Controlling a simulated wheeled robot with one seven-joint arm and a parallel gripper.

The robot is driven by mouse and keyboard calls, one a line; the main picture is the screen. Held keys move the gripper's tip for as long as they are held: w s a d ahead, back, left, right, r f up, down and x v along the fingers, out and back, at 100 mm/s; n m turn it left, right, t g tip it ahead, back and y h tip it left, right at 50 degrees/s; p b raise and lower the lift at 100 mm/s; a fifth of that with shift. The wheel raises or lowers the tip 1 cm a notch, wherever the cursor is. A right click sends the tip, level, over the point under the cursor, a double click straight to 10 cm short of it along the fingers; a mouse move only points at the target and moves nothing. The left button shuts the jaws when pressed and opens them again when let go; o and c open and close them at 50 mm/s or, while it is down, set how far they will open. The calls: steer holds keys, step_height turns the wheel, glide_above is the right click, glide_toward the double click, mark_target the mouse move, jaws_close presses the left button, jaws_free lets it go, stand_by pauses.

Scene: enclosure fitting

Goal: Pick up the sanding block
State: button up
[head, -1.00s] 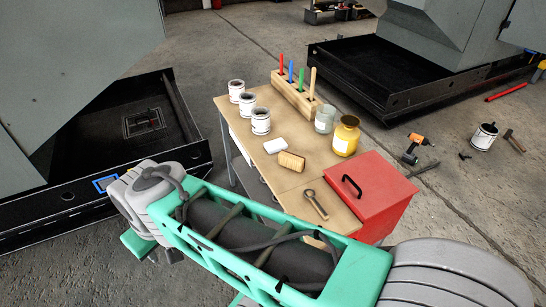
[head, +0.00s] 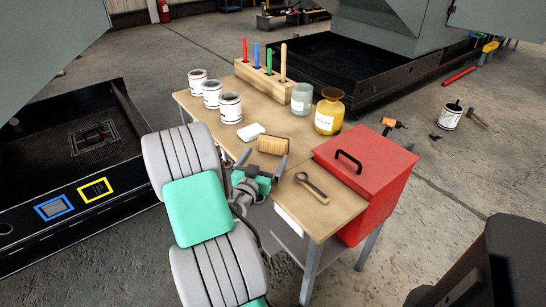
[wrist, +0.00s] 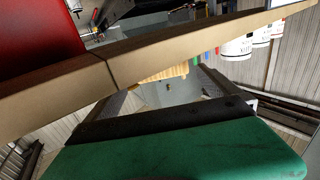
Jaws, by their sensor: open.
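The sanding block, which I take to be the tan ridged block (head: 273,145), lies on the wooden tabletop (head: 190,98) near its front edge. My gripper (head: 262,163) is open and empty at the table's front edge, just short of the block, with its fingers pointing towards it. In the wrist view the block (wrist: 168,73) shows partly above the table edge, between the two fingers (wrist: 160,88). The table edge hides its lower part there. I see no contact between fingers and block.
A white block (head: 250,131) lies just left of the tan block. White cans (head: 231,108), a glass jar (head: 301,98) and a yellow jar (head: 329,112) stand behind. A wrench-like tool (head: 311,187) and a red box (head: 365,170) are to the right.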

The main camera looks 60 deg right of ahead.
mark_target(271, 145)
steer(key=d, duration=0.2)
steer(key=d+p, duration=0.1)
steer(key=d, duration=0.1)
steer(key=d+p, duration=0.1)
steer(key=d, duration=0.2)
steer(key=shift+w+d+r, duration=0.1)
steer(key=shift+w+r, duration=0.15)
steer(key=shift+w, duration=0.15)
steer(key=c, duration=1.6)
